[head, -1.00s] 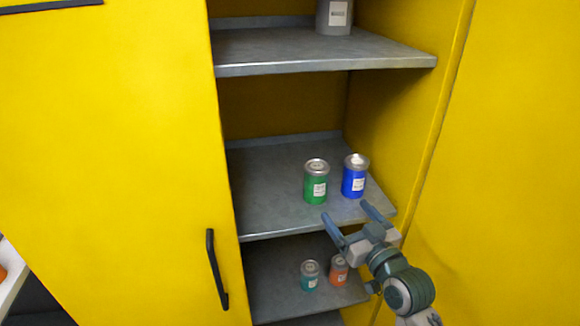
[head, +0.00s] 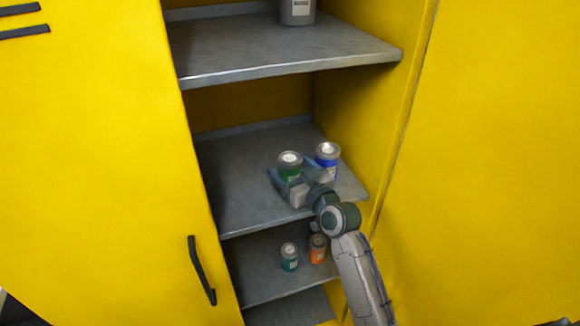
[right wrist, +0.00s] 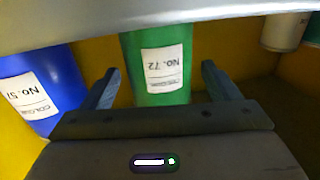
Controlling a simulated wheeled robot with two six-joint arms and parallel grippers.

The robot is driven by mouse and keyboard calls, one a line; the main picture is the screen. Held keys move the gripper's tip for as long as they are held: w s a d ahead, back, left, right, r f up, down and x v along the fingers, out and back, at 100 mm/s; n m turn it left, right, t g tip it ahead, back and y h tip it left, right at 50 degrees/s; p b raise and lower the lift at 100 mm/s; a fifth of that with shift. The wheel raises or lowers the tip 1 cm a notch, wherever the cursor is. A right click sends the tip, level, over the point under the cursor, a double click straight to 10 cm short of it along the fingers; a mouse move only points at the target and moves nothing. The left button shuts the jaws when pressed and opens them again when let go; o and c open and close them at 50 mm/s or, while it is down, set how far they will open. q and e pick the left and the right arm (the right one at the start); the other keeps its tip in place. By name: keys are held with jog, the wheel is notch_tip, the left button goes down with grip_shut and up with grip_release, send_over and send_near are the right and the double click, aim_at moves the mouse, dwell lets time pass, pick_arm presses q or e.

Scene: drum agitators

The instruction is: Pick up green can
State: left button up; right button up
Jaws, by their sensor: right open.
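The green can (head: 289,168) stands upright on the middle shelf of the yellow cabinet, partly hidden in the head view by my right gripper (head: 288,177). In the right wrist view the green can (right wrist: 158,72) has a white label reading "NO. 72" and sits between the two open fingers of the right gripper (right wrist: 163,88). A gap shows between each finger and the can. My left gripper is not in view.
A blue can (head: 327,157) stands just right of the green can; it is close outside one finger in the wrist view (right wrist: 40,88). A teal can (head: 290,256) and an orange can (head: 317,248) stand on the lower shelf. A grey can (head: 297,10) is on the upper shelf (head: 285,62).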

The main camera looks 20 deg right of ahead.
jog(key=shift+w+a+f, duration=0.15)
jog(key=shift+w+a, duration=0.05)
jog(key=shift+w, duration=0.4)
jog(key=c, duration=1.2)
